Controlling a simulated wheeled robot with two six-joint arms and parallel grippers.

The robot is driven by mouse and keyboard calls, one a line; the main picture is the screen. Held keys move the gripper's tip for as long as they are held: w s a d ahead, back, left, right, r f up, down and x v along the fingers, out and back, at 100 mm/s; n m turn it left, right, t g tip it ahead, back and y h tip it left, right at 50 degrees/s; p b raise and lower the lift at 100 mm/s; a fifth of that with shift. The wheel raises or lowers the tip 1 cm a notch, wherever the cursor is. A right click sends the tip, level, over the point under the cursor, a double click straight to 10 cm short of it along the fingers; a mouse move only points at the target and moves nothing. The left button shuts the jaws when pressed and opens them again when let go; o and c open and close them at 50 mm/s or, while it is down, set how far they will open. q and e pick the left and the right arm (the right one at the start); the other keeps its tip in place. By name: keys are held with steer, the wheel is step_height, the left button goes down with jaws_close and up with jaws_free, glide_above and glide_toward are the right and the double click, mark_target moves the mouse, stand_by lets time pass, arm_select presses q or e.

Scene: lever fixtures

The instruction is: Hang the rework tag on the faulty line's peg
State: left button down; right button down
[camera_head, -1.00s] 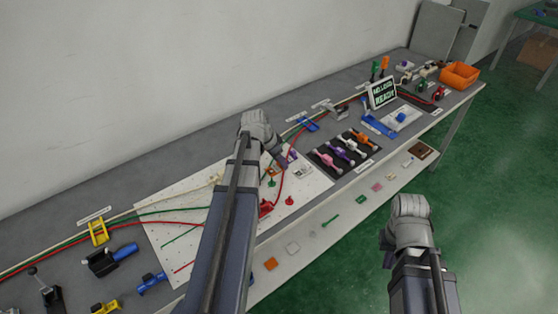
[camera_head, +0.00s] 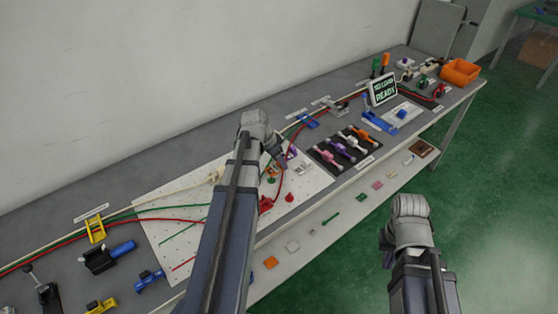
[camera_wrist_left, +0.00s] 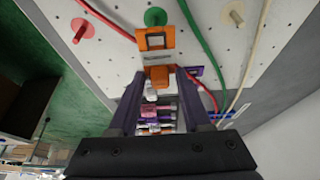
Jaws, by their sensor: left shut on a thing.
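My left gripper (camera_wrist_left: 160,80) is shut on the orange rework tag (camera_wrist_left: 168,40), a frame with a square opening, held out past the fingertips. The tag is close to the green-based peg (camera_wrist_left: 155,16) on the white pegboard; whether they touch I cannot tell. A red-based peg (camera_wrist_left: 82,29) is to its left, and a pale peg (camera_wrist_left: 236,16) to its right. In the head view my left gripper (camera_head: 282,161) is over the board, where the green disc (camera_head: 271,180) and a red disc (camera_head: 289,198) show. My right gripper (camera_head: 386,262) hangs off the bench; its jaw opening is unclear.
Red, green and pale cables run across the pegboard (camera_head: 160,225). A black mat (camera_head: 325,165) with coloured levers lies to its right. A small screen (camera_head: 384,90) reading "READY" and an orange bin (camera_head: 460,72) stand further along. A lower shelf (camera_head: 330,240) holds small loose parts.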

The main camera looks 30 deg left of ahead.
mark_target(278, 166)
arm_select(q)
steer(key=shift+f, duration=0.1)
steer(key=shift+f+b, duration=0.65)
steer(key=shift+b, duration=0.15)
steer(key=shift+f, duration=0.15)
steer(key=shift+f+b, duration=0.6)
steer(key=shift+b, duration=0.15)
steer(key=shift+f, duration=0.2)
steer(key=shift+f+b, duration=0.35)
steer(key=shift+b, duration=0.2)
